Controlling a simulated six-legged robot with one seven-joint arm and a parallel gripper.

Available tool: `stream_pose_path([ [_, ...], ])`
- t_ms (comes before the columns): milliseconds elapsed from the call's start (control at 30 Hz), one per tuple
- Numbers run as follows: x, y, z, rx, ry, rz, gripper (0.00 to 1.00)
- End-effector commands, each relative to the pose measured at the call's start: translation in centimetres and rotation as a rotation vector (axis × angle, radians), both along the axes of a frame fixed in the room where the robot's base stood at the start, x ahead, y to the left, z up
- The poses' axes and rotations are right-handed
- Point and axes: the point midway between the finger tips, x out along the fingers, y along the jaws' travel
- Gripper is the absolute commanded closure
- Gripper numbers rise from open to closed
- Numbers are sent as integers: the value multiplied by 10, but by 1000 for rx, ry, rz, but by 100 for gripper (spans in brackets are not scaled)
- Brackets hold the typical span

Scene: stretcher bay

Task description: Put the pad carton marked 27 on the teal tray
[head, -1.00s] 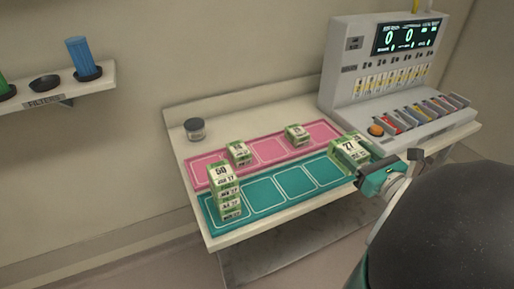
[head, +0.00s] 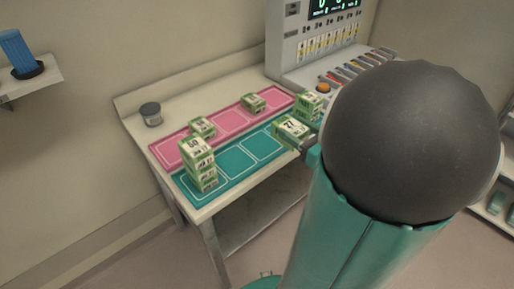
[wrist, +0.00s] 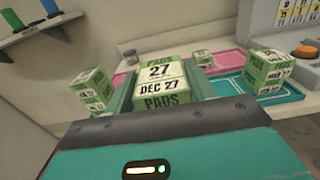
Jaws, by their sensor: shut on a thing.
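The green-and-white pad carton marked 27 (head: 292,130) is in my gripper (wrist: 160,92), whose fingers are shut on its sides. In the wrist view the carton (wrist: 160,72) faces me with "27" and "DEC 27" readable. In the head view it is at the right part of the teal tray (head: 234,160), near its front edge; I cannot tell whether it touches the tray. My arm hides most of the gripper there. The tray also shows in the wrist view (wrist: 226,85), with outlined spaces clear in its middle.
A stack of cartons topped by one marked 50 (head: 196,148) stands at the tray's left end. More green cartons (head: 310,104) stand at its right end. The pink tray (head: 232,121) behind holds two cartons. A dark-lidded jar (head: 151,114) and a grey console (head: 290,45) stand behind.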

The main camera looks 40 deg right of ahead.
Motion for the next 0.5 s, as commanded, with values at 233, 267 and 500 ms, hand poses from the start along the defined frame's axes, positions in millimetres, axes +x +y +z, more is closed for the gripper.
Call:
stream_pose_path([
  [233,13,-6,-8,3,1,5,74],
  [267,18,-7,-11,3,0,4,74],
  [500,70,-17,-35,5,0,5,74],
])
